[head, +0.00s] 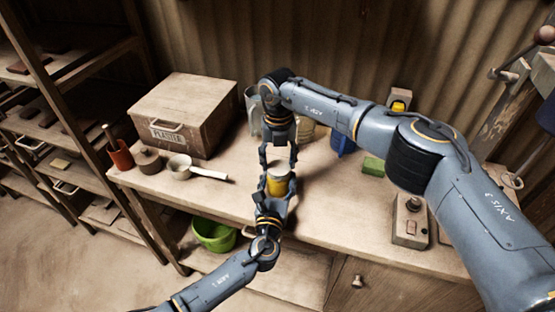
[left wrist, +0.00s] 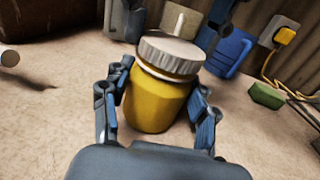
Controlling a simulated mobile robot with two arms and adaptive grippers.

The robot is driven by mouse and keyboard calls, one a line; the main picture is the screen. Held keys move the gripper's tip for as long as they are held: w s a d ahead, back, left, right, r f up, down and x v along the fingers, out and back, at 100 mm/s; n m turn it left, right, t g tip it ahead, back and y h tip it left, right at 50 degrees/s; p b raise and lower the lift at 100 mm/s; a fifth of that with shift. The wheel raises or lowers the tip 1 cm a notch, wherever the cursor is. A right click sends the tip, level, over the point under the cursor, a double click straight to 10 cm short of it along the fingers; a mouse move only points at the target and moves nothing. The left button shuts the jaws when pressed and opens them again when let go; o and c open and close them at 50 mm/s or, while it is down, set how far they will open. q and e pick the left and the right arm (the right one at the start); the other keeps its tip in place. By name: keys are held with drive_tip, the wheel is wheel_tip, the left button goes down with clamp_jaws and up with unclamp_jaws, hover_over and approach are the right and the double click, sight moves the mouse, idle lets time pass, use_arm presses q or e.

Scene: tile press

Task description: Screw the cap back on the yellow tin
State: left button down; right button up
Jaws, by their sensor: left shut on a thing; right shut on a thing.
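The yellow tin (head: 277,187) stands on the workbench, and it fills the middle of the left wrist view (left wrist: 155,103). My left gripper (head: 276,196) is shut around its body, one finger on each side. A grey ribbed cap (left wrist: 171,54) sits at the tin's mouth, with a pale band of neck showing beneath it. I cannot tell how tightly it is seated. My right gripper (head: 279,166) reaches down from above and is shut on the cap. Its fingers also show at either side of the cap in the left wrist view. In the head view the cap is mostly hidden between the fingers.
A blue container (head: 343,142), a green block (head: 374,165) and a lever box (head: 409,226) are to the right. A green bowl (head: 214,236) is below the bench top.

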drive_tip(key=m, duration=0.6)
drive_tip(key=shift+d, duration=0.2)
drive_tip(key=m, duration=0.6)
drive_tip(key=shift+s+d, duration=0.1)
drive_tip(key=m, duration=0.6)
drive_tip(key=shift+s, duration=0.2)
drive_tip(key=m, duration=0.6)
drive_tip(key=shift+s, duration=0.15)
drive_tip(key=o, duration=0.7)
